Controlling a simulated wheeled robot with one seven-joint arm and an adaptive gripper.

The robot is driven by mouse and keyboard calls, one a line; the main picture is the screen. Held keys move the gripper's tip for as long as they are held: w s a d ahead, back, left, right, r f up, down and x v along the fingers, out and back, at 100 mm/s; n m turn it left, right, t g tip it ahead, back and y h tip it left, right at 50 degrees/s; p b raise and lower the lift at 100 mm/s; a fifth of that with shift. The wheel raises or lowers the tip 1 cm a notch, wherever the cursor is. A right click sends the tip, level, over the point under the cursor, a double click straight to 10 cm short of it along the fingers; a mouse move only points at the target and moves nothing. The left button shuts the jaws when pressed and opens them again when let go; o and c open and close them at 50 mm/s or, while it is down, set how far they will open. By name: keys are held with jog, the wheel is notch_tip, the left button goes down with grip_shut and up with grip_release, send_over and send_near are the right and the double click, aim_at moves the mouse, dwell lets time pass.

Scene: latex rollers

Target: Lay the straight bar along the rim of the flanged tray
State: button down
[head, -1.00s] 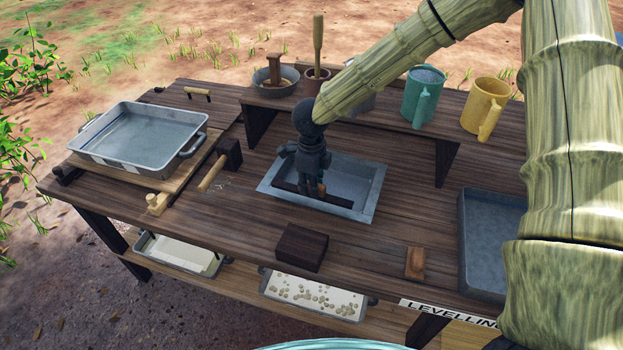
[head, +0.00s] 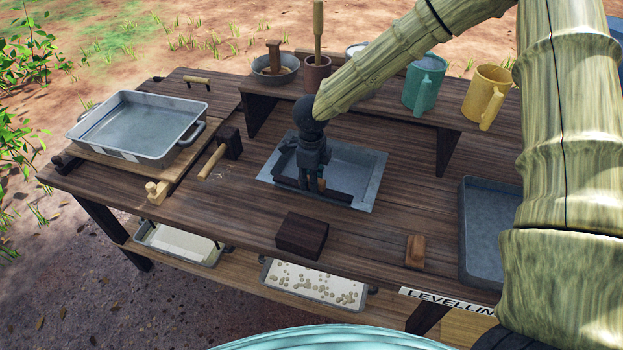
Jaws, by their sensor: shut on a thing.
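The flanged tray (head: 373,180) is a grey metal basin with a flat rim, set in the middle of the wooden bench. My gripper (head: 313,188) points down over the tray's near side and is shut on a dark straight bar (head: 338,196). The bar runs along the near side of the tray, roughly parallel to the near rim. Its middle is hidden behind my fingers, where a small tan patch shows. I cannot tell whether the bar touches the rim or hovers just above it.
A dark block (head: 302,236) and a small brown block (head: 415,252) lie in front of the tray. A mallet (head: 213,160) lies left. A large metal pan (head: 140,128) stands far left, another tray (head: 480,230) right. A raised shelf with mugs (head: 425,84) runs behind.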

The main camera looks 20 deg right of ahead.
jog(key=shift+f, duration=0.4)
jog(key=c, duration=1.2)
grip_release()
jog(key=shift+r, duration=0.15)
notch_tip(320, 180, up, 12)
notch_tip(320, 180, up, 5)
jog(key=p, duration=0.5)
